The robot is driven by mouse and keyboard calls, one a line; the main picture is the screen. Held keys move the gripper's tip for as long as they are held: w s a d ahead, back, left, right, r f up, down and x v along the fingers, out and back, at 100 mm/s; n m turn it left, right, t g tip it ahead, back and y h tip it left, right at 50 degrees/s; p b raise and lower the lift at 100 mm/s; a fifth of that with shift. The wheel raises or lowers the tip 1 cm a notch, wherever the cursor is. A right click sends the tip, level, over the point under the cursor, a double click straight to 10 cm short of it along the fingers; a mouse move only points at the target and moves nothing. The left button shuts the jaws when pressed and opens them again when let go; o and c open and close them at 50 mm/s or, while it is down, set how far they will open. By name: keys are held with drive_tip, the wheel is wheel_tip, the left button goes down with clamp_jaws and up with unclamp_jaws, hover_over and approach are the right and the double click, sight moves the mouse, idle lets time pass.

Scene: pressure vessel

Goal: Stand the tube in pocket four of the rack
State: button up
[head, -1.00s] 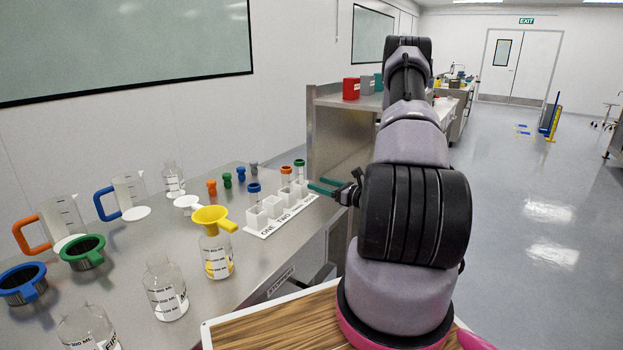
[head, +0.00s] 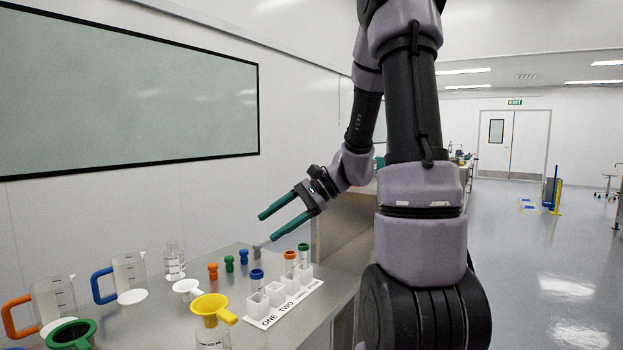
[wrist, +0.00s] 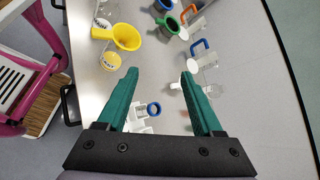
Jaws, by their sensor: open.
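The white rack (head: 285,305) lies on the steel bench, with several square pockets and the words ONE and TWO readable on its front strip. An orange-collared tube (head: 290,257) and a green-collared tube (head: 303,249) stand towards the far end. I cannot tell whether each is in a pocket or behind it. My gripper (head: 268,227) is open and empty, above the bench and apart from the tubes. Its fingers partly hide the rack in the wrist view.
A yellow funnel (head: 212,307) sits on a bottle left of the rack. Orange (head: 212,271), green (head: 229,263) and blue (head: 243,257) stoppers stand behind the rack. Beakers with orange (head: 10,318) and blue (head: 97,286) handles stand farther left.

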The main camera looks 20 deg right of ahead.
drive_tip(key=s+d+r+n+t+h, duration=0.3)
drive_tip(key=s+r+n+t+h, duration=0.2)
drive_tip(key=s+r+n+h, duration=0.3)
drive_tip(key=shift+s+d+r+h, duration=0.2)
drive_tip(key=shift+s+r+h, duration=0.4)
drive_tip(key=shift+s+r, duration=1.7)
drive_tip(key=shift+s+f, duration=0.3)
drive_tip(key=shift+s, duration=0.1)
